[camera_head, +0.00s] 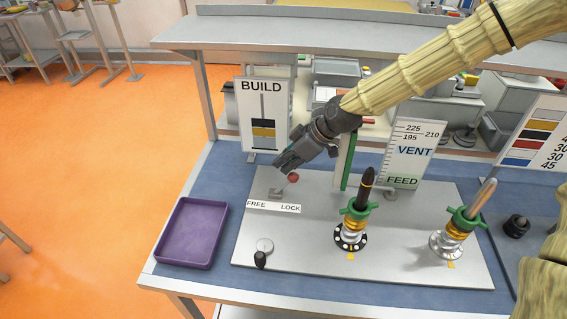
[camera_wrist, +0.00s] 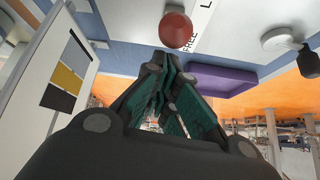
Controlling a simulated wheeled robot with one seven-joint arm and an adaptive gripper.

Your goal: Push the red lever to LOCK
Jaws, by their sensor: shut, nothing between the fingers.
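The red lever's round knob (camera_head: 293,178) stands above a small grey base on the grey panel, behind the FREE/LOCK label (camera_head: 273,206). In the head view the lever leans up and to the right from its base, towards the LOCK side. My gripper (camera_head: 281,164) is shut and empty, just left of and behind the knob in the picture. In the wrist view the red knob (camera_wrist: 176,30) shows just beyond my closed fingertips (camera_wrist: 168,58). I cannot tell whether they touch. The label is partly hidden behind the knob there.
A BUILD sign (camera_head: 263,112) stands behind the lever, close to my gripper. A purple tray (camera_head: 160,232) lies at the left. Two spindles with green collars (camera_head: 357,213) (camera_head: 470,216) stand to the right. A small black-handled crank (camera_head: 261,258) is at the front.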

